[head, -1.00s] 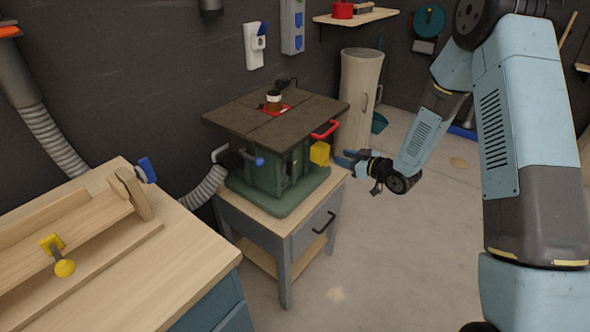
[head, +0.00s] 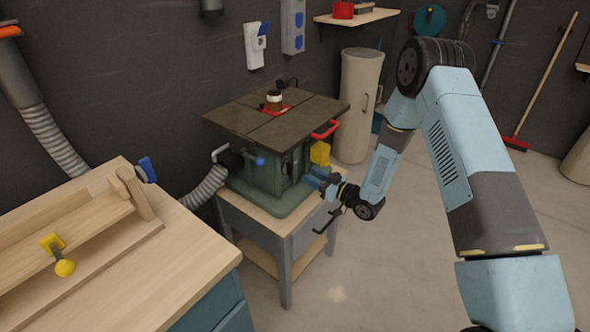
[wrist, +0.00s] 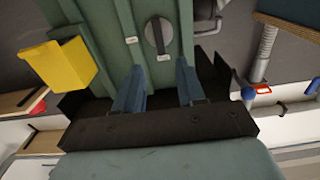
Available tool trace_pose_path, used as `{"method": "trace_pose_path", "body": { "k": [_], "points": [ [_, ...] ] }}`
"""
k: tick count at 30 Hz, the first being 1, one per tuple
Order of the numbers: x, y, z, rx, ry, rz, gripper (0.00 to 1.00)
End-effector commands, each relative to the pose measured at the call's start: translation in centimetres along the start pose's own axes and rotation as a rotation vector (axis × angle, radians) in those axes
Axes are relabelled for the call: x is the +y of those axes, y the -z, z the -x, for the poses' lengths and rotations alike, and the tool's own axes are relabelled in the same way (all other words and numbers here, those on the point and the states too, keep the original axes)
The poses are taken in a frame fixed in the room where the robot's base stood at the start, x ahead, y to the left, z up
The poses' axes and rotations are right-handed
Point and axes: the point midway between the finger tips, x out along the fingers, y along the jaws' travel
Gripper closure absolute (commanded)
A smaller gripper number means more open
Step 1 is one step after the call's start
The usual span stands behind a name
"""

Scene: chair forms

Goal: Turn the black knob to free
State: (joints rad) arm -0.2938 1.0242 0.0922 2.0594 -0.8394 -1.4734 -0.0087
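The black knob (wrist: 158,35) is a round dial with a raised grip bar on the green body of a machine (wrist: 98,25). It shows in the wrist view at the top middle, with small pale labels around it. In the head view the knob cannot be made out. My gripper (wrist: 158,82) is open, its two blue fingers apart and pointing at the green panel. The fingertips lie just below the knob in the wrist view, with nothing between them. In the head view my gripper (head: 318,180) is at the right side of the green machine (head: 262,178).
A yellow box (head: 320,153) and a red handle (head: 325,130) stick out near my gripper. A crank with a blue grip (head: 258,161) is on the machine's left. The floor to the right is open.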

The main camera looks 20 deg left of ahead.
Motion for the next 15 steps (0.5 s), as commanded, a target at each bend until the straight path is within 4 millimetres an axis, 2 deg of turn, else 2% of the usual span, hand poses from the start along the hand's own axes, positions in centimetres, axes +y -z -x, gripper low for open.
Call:
{"method": "trace_pose_path", "body": {
  "k": [3, 9, 15],
  "points": [
    [-0.1, 0.0, -2.2, 0.000, 0.003, 0.000, 0.61],
    [-0.1, 0.0, -5.4, 0.000, 0.001, 0.000, 0.61],
    [0.0, 0.0, -7.3, 0.000, 0.000, 0.000, 0.61]
  ]
}}
